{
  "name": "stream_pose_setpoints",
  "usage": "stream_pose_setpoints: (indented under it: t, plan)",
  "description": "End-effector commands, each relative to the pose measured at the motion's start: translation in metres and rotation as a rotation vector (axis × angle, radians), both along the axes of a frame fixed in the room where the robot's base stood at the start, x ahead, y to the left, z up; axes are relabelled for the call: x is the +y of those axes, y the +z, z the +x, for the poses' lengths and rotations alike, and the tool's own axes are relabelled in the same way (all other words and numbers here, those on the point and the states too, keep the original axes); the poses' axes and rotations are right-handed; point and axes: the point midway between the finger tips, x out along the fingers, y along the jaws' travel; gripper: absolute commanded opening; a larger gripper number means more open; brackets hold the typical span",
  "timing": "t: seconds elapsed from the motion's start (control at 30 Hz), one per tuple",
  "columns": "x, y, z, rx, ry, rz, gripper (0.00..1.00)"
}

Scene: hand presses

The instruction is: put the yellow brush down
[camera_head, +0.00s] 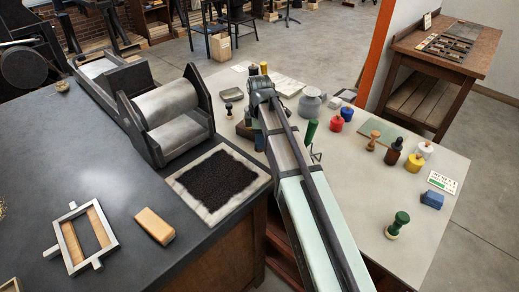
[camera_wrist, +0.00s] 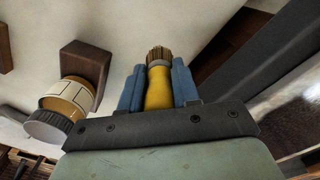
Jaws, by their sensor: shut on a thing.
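The yellow brush (camera_wrist: 158,92) is upright in the wrist view, with tan bristles at its far end. My gripper (camera_wrist: 157,78) is shut on its yellow handle, one blue finger on each side. Pale tabletop (camera_wrist: 120,22) shows beyond the bristles; I cannot tell whether the brush touches it. In the head view my arm reaches over the light table (camera_head: 340,190) to its left part, beside the dark bench. The brush is not clearly seen there.
In the head view, an ink slab (camera_head: 218,185) and roller press (camera_head: 165,110) stand left; a green-handled tool (camera_head: 310,132) and grey pot (camera_head: 310,105) are right.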

Motion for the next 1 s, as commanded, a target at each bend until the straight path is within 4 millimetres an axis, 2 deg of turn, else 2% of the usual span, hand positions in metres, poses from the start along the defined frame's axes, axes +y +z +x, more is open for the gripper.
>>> stream_pose_setpoints:
  t: [0.27, 0.5, 0.93, 0.97, 1.0]
  plan:
    - [0.0, -0.02, 0.0, 0.001, 0.0, 0.0, 0.0]
    - [0.0, -0.046, 0.0, 0.0, 0.0, 0.0, 0.0]
    - [0.0, -0.051, 0.0, 0.0, 0.0, 0.0, 0.0]
    - [0.0, -0.051, 0.0, -0.001, 0.0, 0.0, 0.33]
    - [0.0, -0.051, 0.0, -0.001, 0.0, 0.0, 0.37]
